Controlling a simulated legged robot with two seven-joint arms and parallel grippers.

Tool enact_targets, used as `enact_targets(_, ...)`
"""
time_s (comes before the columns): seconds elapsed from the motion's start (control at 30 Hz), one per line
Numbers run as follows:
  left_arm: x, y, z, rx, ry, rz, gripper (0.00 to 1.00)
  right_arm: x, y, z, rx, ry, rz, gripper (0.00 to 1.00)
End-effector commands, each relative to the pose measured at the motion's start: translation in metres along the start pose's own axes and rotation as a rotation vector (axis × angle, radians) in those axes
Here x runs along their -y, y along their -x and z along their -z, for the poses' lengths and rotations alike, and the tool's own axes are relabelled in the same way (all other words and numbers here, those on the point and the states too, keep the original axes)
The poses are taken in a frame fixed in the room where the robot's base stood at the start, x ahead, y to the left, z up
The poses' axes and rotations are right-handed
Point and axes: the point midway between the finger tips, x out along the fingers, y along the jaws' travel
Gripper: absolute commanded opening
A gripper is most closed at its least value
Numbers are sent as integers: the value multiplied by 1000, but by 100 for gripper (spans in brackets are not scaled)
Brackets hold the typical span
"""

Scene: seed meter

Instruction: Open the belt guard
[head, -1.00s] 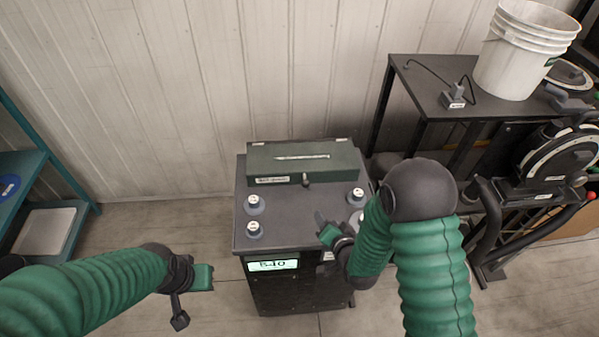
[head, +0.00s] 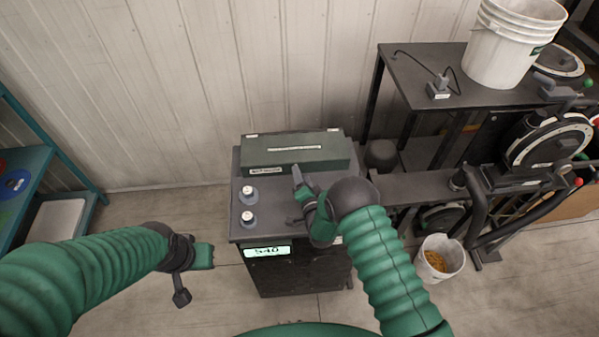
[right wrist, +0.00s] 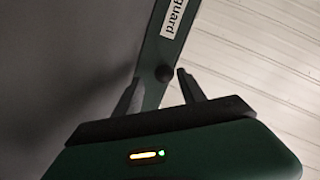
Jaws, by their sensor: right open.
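The belt guard (head: 300,154) is a long dark green box with white labels, lying shut along the back of a black cabinet top (head: 262,232). My right gripper (head: 299,184) is at the guard's front side, over the cabinet top. In the right wrist view, the guard's green edge (right wrist: 157,50) carries a label ending in "guard". A small dark round knob (right wrist: 163,73) sits on it, between the tips of my open right gripper (right wrist: 160,88). I cannot tell whether the fingers touch it. My left gripper (head: 200,258) hangs left of the cabinet; its jaws are unclear.
Two grey knobs (head: 249,195) with white caps stand on the cabinet's left side. A lit display (head: 266,251) is on its front.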

Motion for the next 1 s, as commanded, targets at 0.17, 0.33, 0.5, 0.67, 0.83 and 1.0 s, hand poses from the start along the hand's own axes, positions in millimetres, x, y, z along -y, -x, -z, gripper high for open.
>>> enact_targets(0.17,0,1,0,0,0,0,0,4,-17,-5,1,5,1,48)
enact_targets(0.33,0,1,0,0,1,0,0,4,-19,-6,2,6,0,48)
enact_targets(0.5,0,1,0,0,1,0,0,2,-18,-3,1,3,0,37)
enact_targets(0.67,0,1,0,0,1,0,0,0,-18,-1,1,0,0,16)
enact_targets(0.83,0,1,0,0,0,0,0,0,-18,0,-3,2,-2,0)
enact_targets(1.0,0,1,0,0,0,0,0,0,-18,0,-6,4,-3,0)
